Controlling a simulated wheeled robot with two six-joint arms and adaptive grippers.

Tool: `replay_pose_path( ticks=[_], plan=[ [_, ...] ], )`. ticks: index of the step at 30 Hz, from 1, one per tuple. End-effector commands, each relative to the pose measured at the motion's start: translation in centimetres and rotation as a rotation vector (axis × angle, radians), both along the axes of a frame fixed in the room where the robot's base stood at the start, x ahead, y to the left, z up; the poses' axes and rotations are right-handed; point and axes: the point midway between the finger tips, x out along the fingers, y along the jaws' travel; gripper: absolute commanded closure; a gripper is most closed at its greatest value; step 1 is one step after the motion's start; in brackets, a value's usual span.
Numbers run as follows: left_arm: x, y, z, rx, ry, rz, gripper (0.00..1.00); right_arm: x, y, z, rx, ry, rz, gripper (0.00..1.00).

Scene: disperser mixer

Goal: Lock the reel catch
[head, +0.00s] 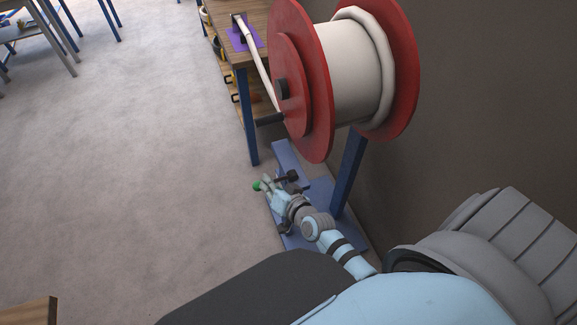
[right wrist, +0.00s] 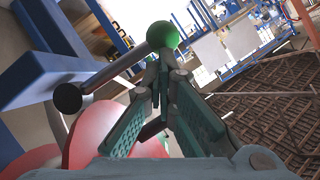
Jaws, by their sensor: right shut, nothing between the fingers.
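The reel (head: 305,75) has red flanges and a thick white hose wound on it, on a blue stand (head: 347,175). Low on the stand is the catch, a lever with a green ball knob (head: 257,186) and a dark pivot piece (head: 291,176). In the right wrist view the knob (right wrist: 163,36) ends a grey bar (right wrist: 115,68) that runs to a black round end (right wrist: 68,98). My right gripper (head: 268,184) is shut and empty, its fingertips (right wrist: 165,62) right by the knob; whether they touch cannot be told. My left gripper is not in view.
A wooden workbench (head: 255,25) with blue legs stands behind the reel, with the hose end on a purple mat (head: 246,38). A dark wall (head: 480,90) is close on the right.

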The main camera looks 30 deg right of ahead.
Motion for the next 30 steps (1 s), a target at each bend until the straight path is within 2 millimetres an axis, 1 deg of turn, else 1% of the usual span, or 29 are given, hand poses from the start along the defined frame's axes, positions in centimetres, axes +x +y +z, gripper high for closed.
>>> replay_pose_path(
  ticks=[4, 7, 11, 12, 14, 18, 21, 25, 30],
  plan=[
    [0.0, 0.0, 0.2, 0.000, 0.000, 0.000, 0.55, 0.0, -0.1, 0.2, 0.000, -0.001, -0.001, 1.00],
    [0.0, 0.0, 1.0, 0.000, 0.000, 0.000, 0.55, -0.3, -0.5, 1.0, -0.002, 0.001, -0.001, 1.00],
    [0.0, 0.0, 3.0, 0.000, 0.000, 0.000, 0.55, -1.0, -1.6, 3.3, -0.003, 0.000, -0.003, 1.00],
    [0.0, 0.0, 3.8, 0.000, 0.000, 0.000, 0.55, -1.3, -2.0, 4.1, -0.003, 0.001, -0.004, 1.00],
    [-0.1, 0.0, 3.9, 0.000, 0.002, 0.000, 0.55, -2.8, -2.1, 4.3, -0.002, 0.002, -0.004, 1.00],
    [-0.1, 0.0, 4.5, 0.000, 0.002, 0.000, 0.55, -5.9, -2.2, 5.5, -0.001, 0.002, -0.001, 1.00],
    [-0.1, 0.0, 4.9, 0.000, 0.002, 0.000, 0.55, -7.8, -2.2, 6.2, -0.001, 0.002, 0.001, 1.00],
    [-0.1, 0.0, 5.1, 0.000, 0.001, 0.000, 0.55, -9.5, -2.3, 6.9, 0.000, 0.001, 0.002, 1.00],
    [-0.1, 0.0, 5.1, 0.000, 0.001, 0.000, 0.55, -10.3, -2.4, 7.2, -0.001, -0.001, 0.001, 1.00]
  ],
)
